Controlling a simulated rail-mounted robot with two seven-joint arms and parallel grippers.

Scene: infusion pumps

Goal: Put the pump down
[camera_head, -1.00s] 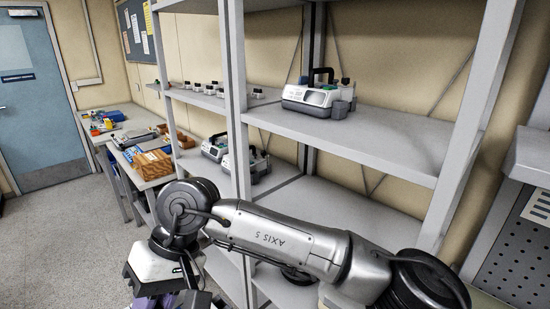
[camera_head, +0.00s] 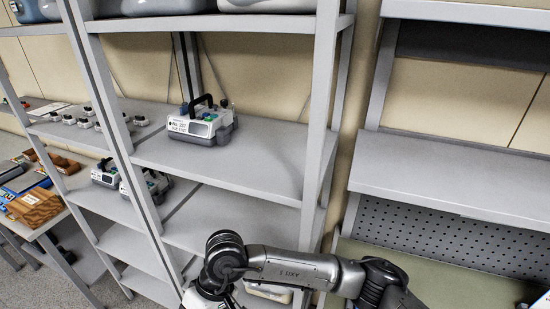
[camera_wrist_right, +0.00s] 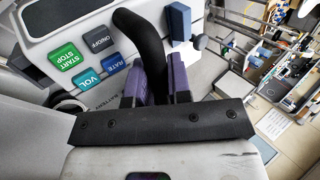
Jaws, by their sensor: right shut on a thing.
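In the right wrist view my right gripper (camera_wrist_right: 158,80) has its purple fingers shut on the black handle (camera_wrist_right: 140,32) of a pump (camera_wrist_right: 75,20). This pump has a white body with green, blue and grey buttons, including START STOP, VOL and RATE. The pump's underside is hidden, so I cannot tell whether it touches a surface. In the head view my right arm reaches in low, before the shelving; its gripper and the held pump are cut off or hidden there. My left gripper is in neither view.
Another white and grey pump (camera_head: 202,122) stands on the middle shelf (camera_head: 260,160), with bare shelf to its right. More pumps (camera_head: 145,185) stand on a lower shelf. Grey uprights (camera_head: 318,130) divide the bays. A workbench (camera_head: 430,275) with a pegboard is at right.

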